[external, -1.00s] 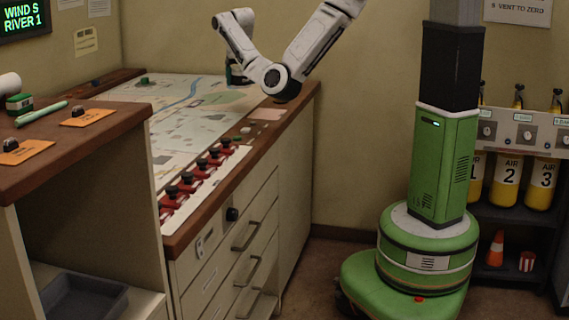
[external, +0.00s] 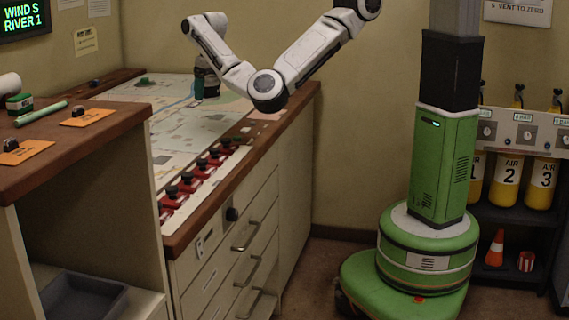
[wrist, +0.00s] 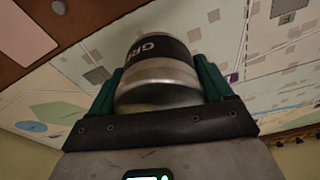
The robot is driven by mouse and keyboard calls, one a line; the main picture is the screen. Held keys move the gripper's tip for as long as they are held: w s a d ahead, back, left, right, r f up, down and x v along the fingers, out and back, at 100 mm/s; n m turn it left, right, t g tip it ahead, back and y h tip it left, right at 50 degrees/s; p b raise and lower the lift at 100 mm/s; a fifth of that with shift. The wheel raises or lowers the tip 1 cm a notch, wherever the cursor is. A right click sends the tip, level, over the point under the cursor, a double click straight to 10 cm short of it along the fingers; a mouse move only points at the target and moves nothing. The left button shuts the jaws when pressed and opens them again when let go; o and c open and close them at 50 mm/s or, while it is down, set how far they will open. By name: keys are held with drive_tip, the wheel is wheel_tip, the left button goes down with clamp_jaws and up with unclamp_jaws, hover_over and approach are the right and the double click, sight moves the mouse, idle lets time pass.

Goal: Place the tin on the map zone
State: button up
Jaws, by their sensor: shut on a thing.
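The tin (wrist: 160,80) is a silver can with a black label reading "GR", part of the word cut off. In the wrist view it sits between the two green fingers of my gripper (wrist: 158,92), which are shut on it. In the external view my gripper (external: 206,84) points down over the far part of the map (external: 196,134). The tin cannot be made out clearly there, and I cannot tell whether it touches the map.
A row of red switches (external: 205,164) runs along the console's wooden front edge. A nearer wooden counter (external: 95,112) at left holds orange cards, a green pen and a stamp.

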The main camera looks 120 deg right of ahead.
drive_tip(key=w+a+n+t+y+b, duration=0.1)
drive_tip(key=w+a+n+b, duration=0.9)
drive_tip(key=a, duration=1)
drive_tip(key=shift+n, duration=0.8)
drive_tip(key=w+f, duration=0.2)
drive_tip(key=w, duration=0.3)
drive_tip(key=w+d+f, duration=0.1)
drive_tip(key=w+f, duration=0.2)
drive_tip(key=w, duration=0.3)
drive_tip(key=w+d+f+b, duration=0.1)
drive_tip(key=w+f, duration=0.2)
drive_tip(key=w, duration=0.2)
drive_tip(key=shift+w+d+f, duration=0.1)
drive_tip(key=shift+w+f, duration=0.05)
drive_tip(key=shift+f, duration=0.05)
drive_tip(key=shift+w+f, duration=0.15)
drive_tip(key=shift+f, duration=0.8)
drive_tip(key=shift+w+f, duration=0.15)
drive_tip(key=shift+f, duration=0.75)
drive_tip(key=shift+f, duration=0.15)
drive_tip(key=o, duration=1.1)
drive_tip(key=shift+o, duration=0.2)
